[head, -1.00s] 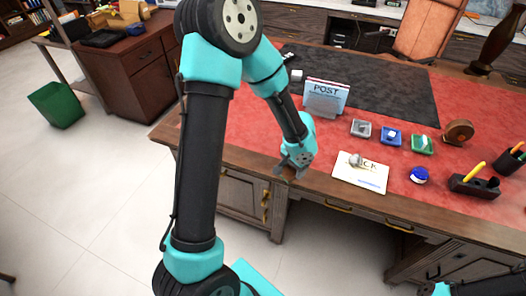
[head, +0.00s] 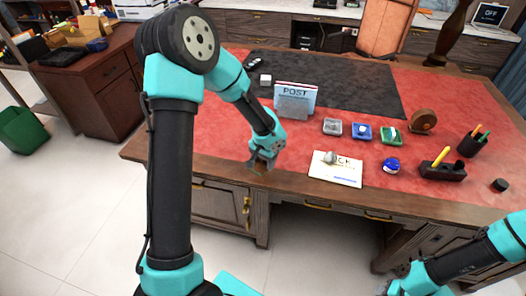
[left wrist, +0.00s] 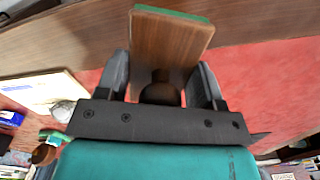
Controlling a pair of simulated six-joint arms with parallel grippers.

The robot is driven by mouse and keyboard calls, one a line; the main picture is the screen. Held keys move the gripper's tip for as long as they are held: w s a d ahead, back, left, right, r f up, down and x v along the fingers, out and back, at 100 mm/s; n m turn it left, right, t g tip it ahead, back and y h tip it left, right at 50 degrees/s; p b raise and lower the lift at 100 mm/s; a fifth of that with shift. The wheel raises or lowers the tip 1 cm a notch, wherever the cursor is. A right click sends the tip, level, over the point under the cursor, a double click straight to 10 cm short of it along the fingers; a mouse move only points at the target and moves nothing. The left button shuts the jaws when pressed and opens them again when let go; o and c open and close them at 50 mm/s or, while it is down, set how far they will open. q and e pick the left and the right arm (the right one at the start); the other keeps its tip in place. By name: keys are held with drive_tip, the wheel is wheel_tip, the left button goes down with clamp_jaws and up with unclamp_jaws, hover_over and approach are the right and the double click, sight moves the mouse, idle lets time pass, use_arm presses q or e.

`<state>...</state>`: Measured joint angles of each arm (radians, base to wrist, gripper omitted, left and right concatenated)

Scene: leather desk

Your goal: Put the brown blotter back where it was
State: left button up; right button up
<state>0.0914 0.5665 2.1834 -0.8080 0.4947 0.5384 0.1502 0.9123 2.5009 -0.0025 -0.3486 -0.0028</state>
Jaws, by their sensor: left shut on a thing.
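The brown blotter (left wrist: 172,42) is a wooden block with a green edge and a dark round knob, seen large in the left wrist view. My left gripper (left wrist: 165,82) is shut on it, with a finger on each side of the knob. In the head view my left gripper (head: 261,164) is over the desk's front edge, left of the white card. The blotter is small and mostly hidden there. My right gripper (head: 388,286) is low in the head view, in front of the desk; its jaws are too dark to read.
The desk's red leather top (head: 440,100) carries a POST letter holder (head: 295,101), a white card (head: 336,170) with a grey object on it, several small trays, a blue round item (head: 391,165), a brown round item (head: 423,121) and a pen holder (head: 443,171). Red leather is bare left of the card.

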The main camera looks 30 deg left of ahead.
use_arm(q)
drive_tip(key=w+a, duration=0.1)
drive_tip(key=w, duration=0.1)
drive_tip(key=w+a, duration=0.2)
drive_tip(key=w, duration=0.1)
drive_tip(key=w+a, duration=0.1)
drive_tip(key=w, duration=0.1)
drive_tip(key=shift+w+a+f, duration=0.15)
drive_tip(key=shift+a+f, duration=0.1)
drive_tip(key=shift+f, duration=0.1)
drive_tip(key=shift+w+a, duration=0.1)
drive_tip(key=shift+w, duration=0.1)
drive_tip(key=shift+f, duration=1.8)
drive_tip(key=shift+f, duration=0.1)
drive_tip(key=o, duration=0.9)
drive_tip(key=shift+c, duration=0.2)
